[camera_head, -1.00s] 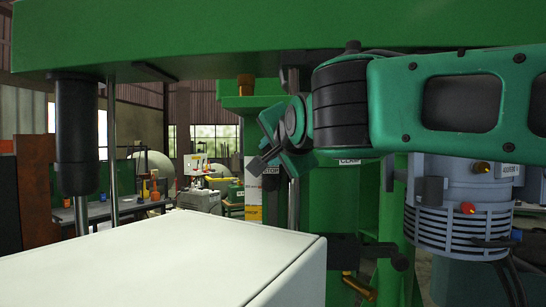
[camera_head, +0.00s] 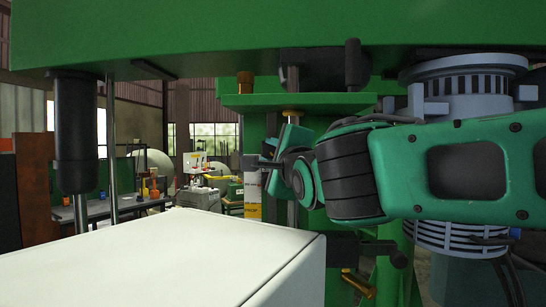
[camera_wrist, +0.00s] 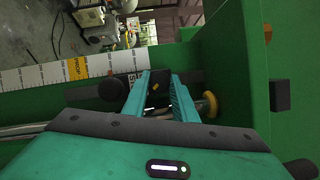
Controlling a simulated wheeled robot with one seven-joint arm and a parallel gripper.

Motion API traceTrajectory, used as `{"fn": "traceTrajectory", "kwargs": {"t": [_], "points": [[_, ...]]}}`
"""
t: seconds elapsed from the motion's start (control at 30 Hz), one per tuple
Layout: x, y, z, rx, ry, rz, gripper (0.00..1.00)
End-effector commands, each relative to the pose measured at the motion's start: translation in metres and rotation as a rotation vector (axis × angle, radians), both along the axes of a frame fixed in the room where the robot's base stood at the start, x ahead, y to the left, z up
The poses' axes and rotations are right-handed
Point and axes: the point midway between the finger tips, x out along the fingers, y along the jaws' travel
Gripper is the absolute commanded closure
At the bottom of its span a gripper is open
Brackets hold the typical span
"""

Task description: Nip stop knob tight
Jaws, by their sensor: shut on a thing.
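In the wrist view my gripper (camera_wrist: 160,88) has its two teal fingers closed around a small dark part with a yellowish mark (camera_wrist: 155,88), which seems to be the stop knob. The fingers hide most of it. A scale strip (camera_wrist: 60,72) with a partly covered label starting "ST" runs up to the fingers from the left. In the head view my gripper (camera_head: 266,161) is at the vertical rod (camera_head: 292,213), in front of the green column; the knob cannot be made out there.
A black round knob (camera_wrist: 112,88) lies left of the fingers, and a brass ring (camera_wrist: 209,105) is close on their right. A green plate (camera_head: 300,102) is above my gripper. A black clamp (camera_head: 345,248) with a brass handle is below. A white box (camera_head: 180,260) fills the foreground.

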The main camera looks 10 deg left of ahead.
Motion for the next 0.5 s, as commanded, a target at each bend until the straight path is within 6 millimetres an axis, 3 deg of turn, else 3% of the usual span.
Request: {"fn": "traceTrajectory", "kwargs": {"t": [0.5], "points": [[0.0032,-0.0046,-0.0004,0.068,0.006,-0.012,0.97]]}}
